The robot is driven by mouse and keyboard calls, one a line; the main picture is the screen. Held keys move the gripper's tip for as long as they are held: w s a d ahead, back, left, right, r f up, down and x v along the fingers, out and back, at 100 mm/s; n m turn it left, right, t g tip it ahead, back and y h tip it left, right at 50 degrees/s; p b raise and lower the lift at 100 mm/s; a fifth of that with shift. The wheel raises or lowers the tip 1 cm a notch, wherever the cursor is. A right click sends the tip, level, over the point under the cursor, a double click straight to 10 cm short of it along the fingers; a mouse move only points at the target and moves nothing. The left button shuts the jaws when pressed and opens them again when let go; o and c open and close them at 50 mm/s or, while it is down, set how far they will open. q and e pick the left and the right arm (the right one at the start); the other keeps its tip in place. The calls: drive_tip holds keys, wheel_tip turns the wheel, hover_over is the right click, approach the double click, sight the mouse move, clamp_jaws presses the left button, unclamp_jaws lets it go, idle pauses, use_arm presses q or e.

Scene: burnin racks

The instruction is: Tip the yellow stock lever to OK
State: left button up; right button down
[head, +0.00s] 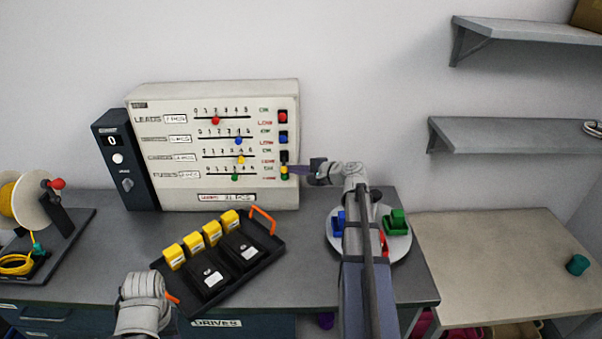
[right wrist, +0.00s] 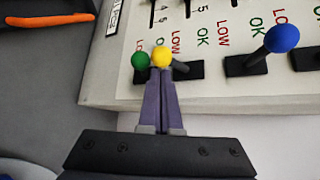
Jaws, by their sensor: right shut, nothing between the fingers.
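The yellow stock lever (head: 284,169) is on the right side of the cream panel (head: 150,95), tipped down to its LOW side. In the right wrist view its yellow ball (right wrist: 162,57) leans left, away from its OK label, close beside the green lever's ball (right wrist: 140,61). My right gripper (head: 289,170) is at the panel's right edge. In the right wrist view its fingers (right wrist: 160,72) are shut with nothing between them, their tips right at the yellow ball. Whether they touch it I cannot tell. A left wrist link of mine shows at the lower left, but not its fingers.
The blue lever (right wrist: 282,38) stands apart from the fingers; the red lever (head: 283,116) is above it. A black tray (head: 276,243) with yellow blocks and orange handles lies in front. A round plate (head: 400,250) with coloured pieces is under my right arm. Shelves (head: 510,135) are at right.

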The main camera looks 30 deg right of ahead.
drive_tip(key=shift+w, duration=0.1)
idle(0.3)
drive_tip(key=shift+r+g+p, duration=0.2)
drive_tip(key=shift+g+p, duration=0.1)
drive_tip(key=shift+p, duration=0.3)
drive_tip(key=shift+a+m, duration=0.1)
drive_tip(key=shift+m, duration=0.2)
